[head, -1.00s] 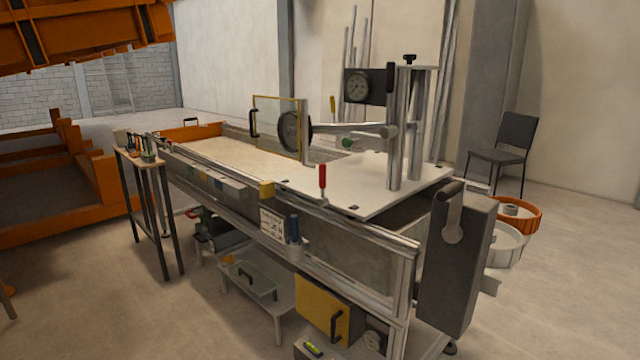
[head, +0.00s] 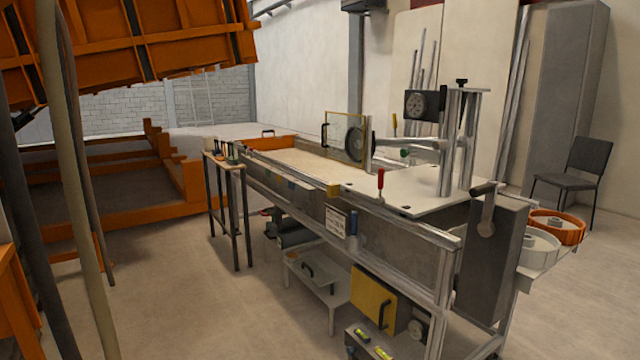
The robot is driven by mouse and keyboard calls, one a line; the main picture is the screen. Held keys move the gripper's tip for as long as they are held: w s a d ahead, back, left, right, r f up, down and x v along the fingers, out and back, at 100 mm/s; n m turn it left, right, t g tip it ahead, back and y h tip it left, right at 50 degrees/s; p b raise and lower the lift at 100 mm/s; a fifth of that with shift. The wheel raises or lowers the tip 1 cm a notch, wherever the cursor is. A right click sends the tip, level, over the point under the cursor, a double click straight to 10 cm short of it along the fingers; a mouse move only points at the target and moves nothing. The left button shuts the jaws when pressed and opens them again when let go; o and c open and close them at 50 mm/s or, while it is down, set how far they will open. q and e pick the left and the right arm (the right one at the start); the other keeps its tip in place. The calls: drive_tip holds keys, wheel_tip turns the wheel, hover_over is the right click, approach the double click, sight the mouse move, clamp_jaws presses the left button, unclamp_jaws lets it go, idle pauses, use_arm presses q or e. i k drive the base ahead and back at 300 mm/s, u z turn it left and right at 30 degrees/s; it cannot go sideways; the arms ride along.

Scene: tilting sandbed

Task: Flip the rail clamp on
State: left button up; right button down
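The likely rail clamp is a small upright red-handled lever (head: 380,181) on the near rail of the sandbed (head: 290,160), beside the white plate (head: 440,186). Its handle stands upright. From this distance I cannot tell how its jaw sits on the rail. Neither of my grippers is in view, and nothing touches the lever.
A narrow tool table (head: 226,165) stands left of the bed. A low stool (head: 318,278) and a yellow-fronted box (head: 372,297) sit under it. A grey box with a crank (head: 488,240) is at its right end. Poles (head: 75,170) rise at near left. Open floor lies in front.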

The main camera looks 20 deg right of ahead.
sight(380, 200)
drive_tip(key=u, duration=0.25)
drive_tip(key=i, duration=2.55)
drive_tip(key=z, duration=1.6)
drive_tip(key=i, duration=0.85)
drive_tip(key=z, duration=0.75)
